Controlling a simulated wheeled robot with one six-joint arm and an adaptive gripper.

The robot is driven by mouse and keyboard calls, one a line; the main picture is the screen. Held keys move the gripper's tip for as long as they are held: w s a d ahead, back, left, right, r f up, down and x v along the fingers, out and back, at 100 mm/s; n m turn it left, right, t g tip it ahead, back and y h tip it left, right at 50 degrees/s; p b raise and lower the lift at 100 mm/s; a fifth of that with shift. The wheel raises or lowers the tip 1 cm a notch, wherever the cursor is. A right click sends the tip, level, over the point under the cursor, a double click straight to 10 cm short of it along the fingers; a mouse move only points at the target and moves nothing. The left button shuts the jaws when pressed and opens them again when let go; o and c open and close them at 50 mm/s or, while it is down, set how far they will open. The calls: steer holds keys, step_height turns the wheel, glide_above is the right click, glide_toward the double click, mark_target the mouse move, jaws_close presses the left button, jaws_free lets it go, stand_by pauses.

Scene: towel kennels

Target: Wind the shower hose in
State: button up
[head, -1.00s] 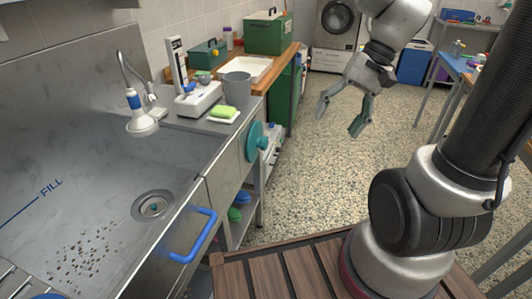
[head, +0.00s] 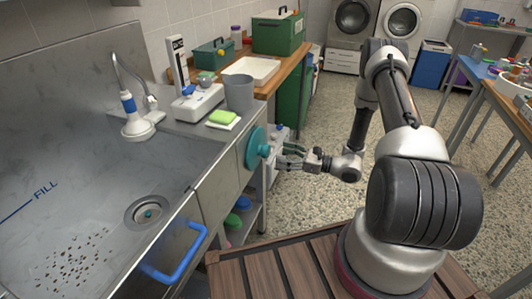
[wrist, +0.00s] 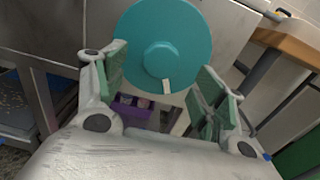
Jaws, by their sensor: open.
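The shower head (head: 136,122) with its blue band sits at the back of the steel sink, with a thin metal hose arching above it. A teal round wheel with a central knob (head: 258,148) is mounted on the cabinet's side face. The same wheel (wrist: 188,30) fills the upper middle of the wrist view, with a small pale mark below its knob. My gripper (head: 284,152) is open and close in front of the wheel. In the wrist view its green-padded fingers (wrist: 165,85) stand apart on either side, below the knob, with nothing between them.
A blue handle bar (head: 178,262) sticks out at the sink's front edge. A grey cup (head: 239,92), a green sponge (head: 222,116) and a white scale (head: 198,104) stand on the counter.

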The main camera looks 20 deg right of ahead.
mark_target(266, 152)
steer(key=x, duration=0.5)
steer(key=f+x, duration=0.1)
steer(key=x, duration=0.1)
steer(key=shift+w+a, duration=0.15)
steer(key=shift+w, duration=0.15)
steer(key=c, duration=1.4)
steer(key=shift+c, duration=0.2)
